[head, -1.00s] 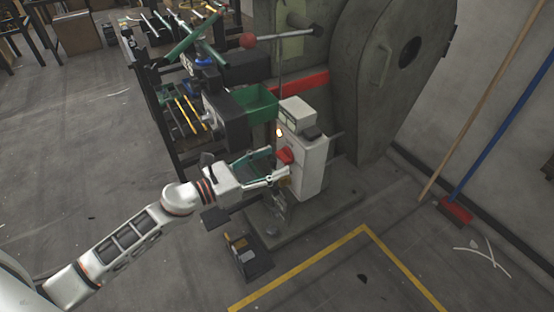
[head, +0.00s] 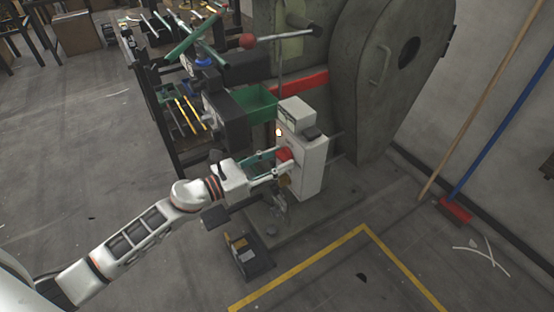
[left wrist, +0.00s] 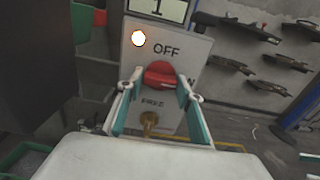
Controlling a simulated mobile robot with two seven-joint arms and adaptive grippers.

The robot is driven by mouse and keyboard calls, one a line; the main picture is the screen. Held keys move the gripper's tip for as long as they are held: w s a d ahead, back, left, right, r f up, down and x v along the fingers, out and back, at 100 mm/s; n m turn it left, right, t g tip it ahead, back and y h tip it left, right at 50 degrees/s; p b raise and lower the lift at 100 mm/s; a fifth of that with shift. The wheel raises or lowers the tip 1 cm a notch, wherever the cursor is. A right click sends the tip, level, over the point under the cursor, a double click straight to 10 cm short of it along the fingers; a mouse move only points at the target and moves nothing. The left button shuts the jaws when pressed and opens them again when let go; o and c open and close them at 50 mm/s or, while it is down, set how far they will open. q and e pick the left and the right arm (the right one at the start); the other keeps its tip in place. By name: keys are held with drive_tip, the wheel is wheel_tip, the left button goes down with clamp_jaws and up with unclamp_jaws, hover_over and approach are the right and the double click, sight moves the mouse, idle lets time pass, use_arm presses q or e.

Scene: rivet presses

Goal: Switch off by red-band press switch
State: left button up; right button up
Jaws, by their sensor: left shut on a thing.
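The press with the red band (head: 304,83) carries a light grey switch box (head: 312,160). A red switch knob (head: 284,154) sits on the box's front. In the left wrist view the red knob (left wrist: 163,74) lies roughly crosswise below the word OFF, and a lamp (left wrist: 138,38) at its upper left glows bright. My left gripper (head: 281,166) is shut on the knob, with one finger on each side of it in the left wrist view (left wrist: 162,82). The fingers hide the knob's ends. My right gripper is not in view.
A pedal (head: 246,255) stands on the floor below. A red-ended lever (head: 280,38) sticks out above. A yellow line (head: 300,267) marks open floor in front; brooms lean at the right.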

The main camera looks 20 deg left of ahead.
use_arm(q)
drive_tip(key=shift+r+n+p, duration=0.15)
drive_tip(key=shift+n+p, duration=0.15)
drive_tip(key=shift+n, duration=0.4)
drive_tip(key=n+p, duration=0.2)
drive_tip(key=n, duration=0.4)
drive_tip(key=shift+w+r, duration=0.1)
drive_tip(key=n+p, duration=0.1)
drive_tip(key=n, duration=0.2)
drive_tip(key=shift+n+p, duration=0.8)
drive_tip(key=shift+n, duration=0.5)
drive_tip(key=shift+n+p, duration=0.5)
drive_tip(key=shift+n, duration=0.7)
drive_tip(key=shift+n+p, duration=0.3)
drive_tip(key=shift+n, duration=0.5)
drive_tip(key=shift+f+n, duration=0.2)
drive_tip(key=shift+n, duration=0.1)
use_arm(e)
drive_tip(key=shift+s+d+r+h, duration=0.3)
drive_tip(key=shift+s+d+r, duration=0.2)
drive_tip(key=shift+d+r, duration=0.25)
